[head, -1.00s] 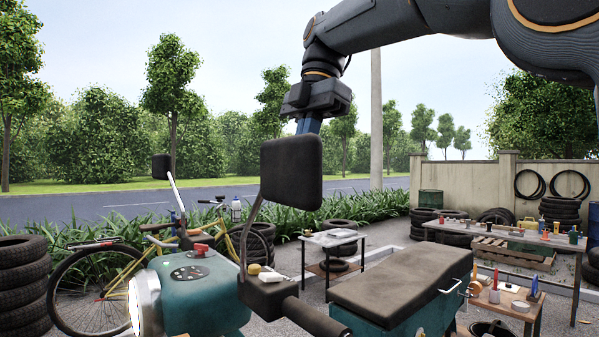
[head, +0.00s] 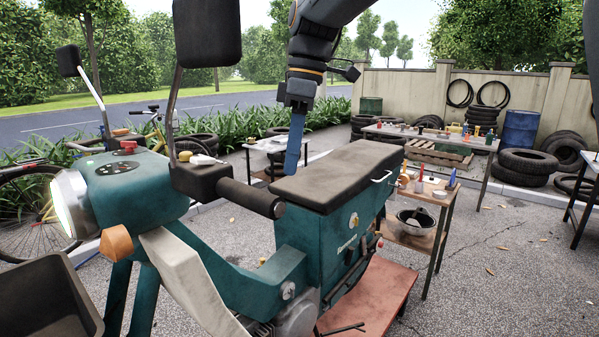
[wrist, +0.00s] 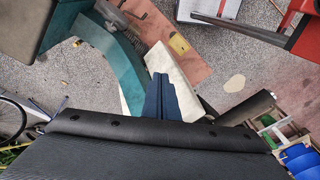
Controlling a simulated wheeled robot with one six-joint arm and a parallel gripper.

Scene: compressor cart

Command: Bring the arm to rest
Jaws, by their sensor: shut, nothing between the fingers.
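My arm reaches down from the top of the head view. My gripper (head: 291,172) has its blue fingers together, pointing down, with nothing held. In the head view its tips show at the left end of the dark seat (head: 335,172) of a teal scooter (head: 315,240); I cannot tell whether they touch it. In the wrist view the closed blue fingers (wrist: 165,98) show in the middle, with a dark padded surface (wrist: 150,140) with studs below them.
The scooter's mirror (head: 207,30) and handlebar grip (head: 250,197) stand left of my gripper. A small bench (head: 418,228) with tools and a bowl (head: 415,220) is to the right. A red board (head: 375,300) lies low beside the scooter. Open pavement (head: 510,260) is at right.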

